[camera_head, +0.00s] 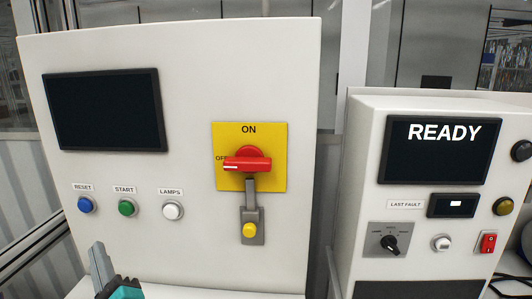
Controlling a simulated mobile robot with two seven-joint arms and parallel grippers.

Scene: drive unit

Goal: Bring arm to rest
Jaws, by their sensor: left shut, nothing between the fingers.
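My left gripper (110,284) is at the bottom left of the head view, below the front panel of the white drive unit (190,60). Only its grey and teal end shows; it is shut with nothing held. It looks apart from the panel's buttons. A red rotary switch handle (247,163) lies sideways on a yellow plate (270,140) marked ON and OFF. A grey latch (250,213) with a yellow button (249,231) hangs below the switch. My right gripper is not in view.
Blue (86,205), green (126,208) and white (172,211) buttons sit below a dark screen (105,110). A narrow gap separates the boxes.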

